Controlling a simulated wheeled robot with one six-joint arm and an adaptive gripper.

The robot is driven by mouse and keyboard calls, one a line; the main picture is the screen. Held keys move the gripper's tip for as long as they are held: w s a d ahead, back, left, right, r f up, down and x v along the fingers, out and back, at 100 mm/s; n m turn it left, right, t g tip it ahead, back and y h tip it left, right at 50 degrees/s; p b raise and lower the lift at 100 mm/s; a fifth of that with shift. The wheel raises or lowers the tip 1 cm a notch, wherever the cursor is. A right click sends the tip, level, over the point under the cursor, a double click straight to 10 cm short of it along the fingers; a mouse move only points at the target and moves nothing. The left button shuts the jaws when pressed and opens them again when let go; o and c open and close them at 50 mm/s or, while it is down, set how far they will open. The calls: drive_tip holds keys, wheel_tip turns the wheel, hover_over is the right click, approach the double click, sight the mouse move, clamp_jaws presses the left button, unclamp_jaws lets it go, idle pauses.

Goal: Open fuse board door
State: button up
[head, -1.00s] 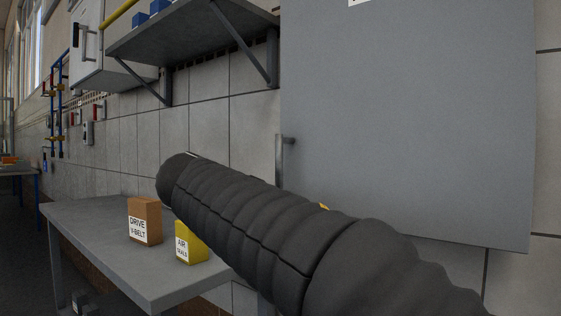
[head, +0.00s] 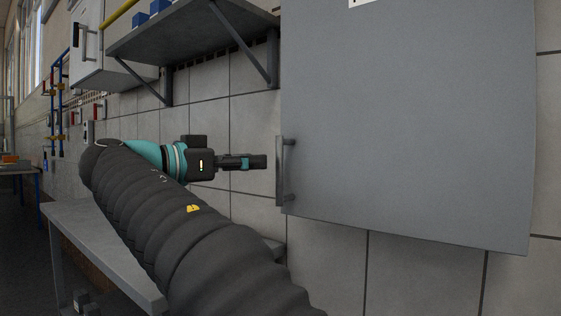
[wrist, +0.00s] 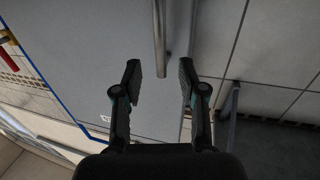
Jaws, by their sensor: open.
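The fuse board is a large grey wall cabinet, and its flat door (head: 410,120) fills the right of the head view. A vertical bar handle (head: 280,172) stands at the door's left edge. My gripper (head: 262,162) is level with the handle, just to its left, with jaws pointing at it. In the wrist view my gripper (wrist: 160,78) is open and empty. The handle (wrist: 160,40) appears there as a metal bar, its end between the two fingertips in the picture. I see no clear contact. The door (wrist: 75,60) lies flat and looks shut.
A grey bench (head: 70,215) stands below, partly hidden by my arm. A shelf (head: 190,38) on brackets, with blue boxes on it, hangs left of the cabinet. A white wall box (head: 88,45) is further left. Tiled wall lies below the cabinet.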

sight(277, 160)
drive_tip(key=x, duration=0.7)
drive_tip(key=shift+w+d, duration=0.1)
drive_tip(key=shift+d, duration=0.05)
clamp_jaws()
